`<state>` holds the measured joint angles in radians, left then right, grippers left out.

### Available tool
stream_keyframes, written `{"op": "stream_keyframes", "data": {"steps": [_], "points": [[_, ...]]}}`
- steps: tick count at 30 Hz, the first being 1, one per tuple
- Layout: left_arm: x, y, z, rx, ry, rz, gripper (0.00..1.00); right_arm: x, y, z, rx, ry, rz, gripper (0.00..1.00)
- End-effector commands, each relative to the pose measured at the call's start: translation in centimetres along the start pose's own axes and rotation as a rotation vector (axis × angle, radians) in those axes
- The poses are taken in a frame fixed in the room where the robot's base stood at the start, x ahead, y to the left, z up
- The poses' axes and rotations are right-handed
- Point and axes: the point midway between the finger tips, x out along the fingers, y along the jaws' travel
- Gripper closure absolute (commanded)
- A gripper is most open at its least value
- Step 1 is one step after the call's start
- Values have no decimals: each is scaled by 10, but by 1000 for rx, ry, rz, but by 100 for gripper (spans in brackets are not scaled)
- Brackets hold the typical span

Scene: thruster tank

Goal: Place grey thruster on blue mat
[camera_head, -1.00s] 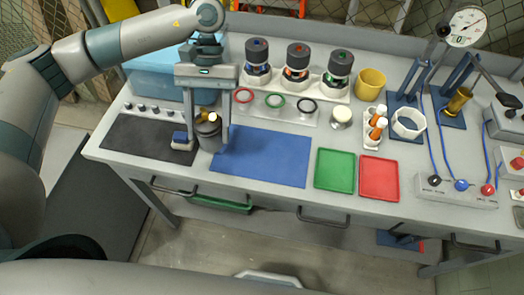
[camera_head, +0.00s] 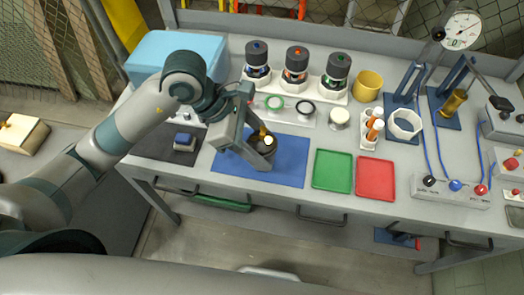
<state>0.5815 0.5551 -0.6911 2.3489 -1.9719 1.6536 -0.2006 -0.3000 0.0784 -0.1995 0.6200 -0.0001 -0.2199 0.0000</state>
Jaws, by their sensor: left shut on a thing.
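The grey thruster (camera_head: 262,150), a dark grey cylinder with a brass top piece, is over the middle of the blue mat (camera_head: 289,173). My left gripper (camera_head: 258,147) is shut on the thruster and tilted, with its arm coming in from the left. The gripper and arm hide part of the thruster and the mat's left side. I cannot tell whether the thruster's base touches the mat. My right gripper is not in view.
A black mat (camera_head: 155,146) with a small blue-topped block (camera_head: 184,142) lies to the left. Green (camera_head: 333,171) and red (camera_head: 375,179) trays lie to the right. Several thrusters stand in a white rack (camera_head: 310,92) behind. A light blue box (camera_head: 165,57) is at the back left.

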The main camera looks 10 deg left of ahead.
Motion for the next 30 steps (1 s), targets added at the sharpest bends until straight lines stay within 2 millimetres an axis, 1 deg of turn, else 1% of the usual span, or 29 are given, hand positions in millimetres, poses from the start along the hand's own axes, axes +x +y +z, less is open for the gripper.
{"op": "stream_keyframes", "data": {"steps": [1, 3, 6, 12, 25, 30], "points": [[-3, -2, 8, -55, -6, 40, 79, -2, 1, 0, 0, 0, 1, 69], [-6, -2, 14, -140, -6, 95, 79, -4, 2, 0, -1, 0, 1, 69], [-11, -2, 19, -246, -5, 161, 79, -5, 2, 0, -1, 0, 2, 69], [-18, -1, 24, -371, 0, 240, 79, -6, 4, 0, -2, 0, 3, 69], [-18, 0, 24, -396, 3, 253, 79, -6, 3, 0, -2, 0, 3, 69], [-16, 3, 19, -395, 2, 255, 79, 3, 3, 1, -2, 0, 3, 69]]}}
